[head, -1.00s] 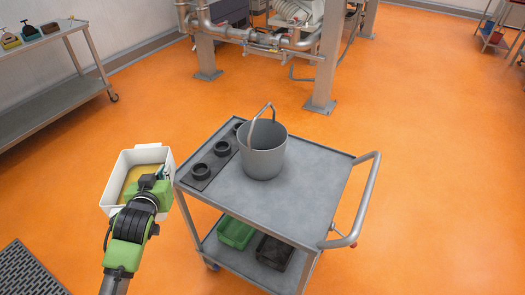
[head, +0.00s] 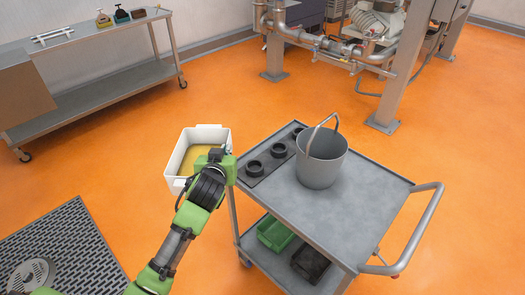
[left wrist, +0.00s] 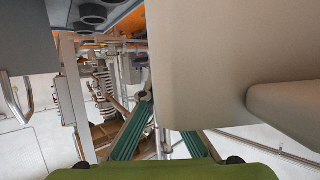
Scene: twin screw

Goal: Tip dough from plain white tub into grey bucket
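The plain white tub (head: 177,185) is held level in the air beside the trolley's left edge. Yellowish dough (head: 187,162) lies inside it. My left gripper (head: 217,160) is shut on the tub's right side. In the left wrist view the tub's pale wall (left wrist: 215,70) fills the right part and hides one finger's tip. The grey bucket (head: 321,168) stands upright on the trolley top to the right of the tub, its handle raised. The head view does not show the bucket's floor. My right gripper is not in view.
The grey trolley (head: 345,215) has a dark strip with black rings (head: 255,168) left of the bucket. Green (head: 275,235) and black (head: 310,263) crates sit on its lower shelf. A steel table (head: 100,87) stands at the back left. Orange floor lies clear between them.

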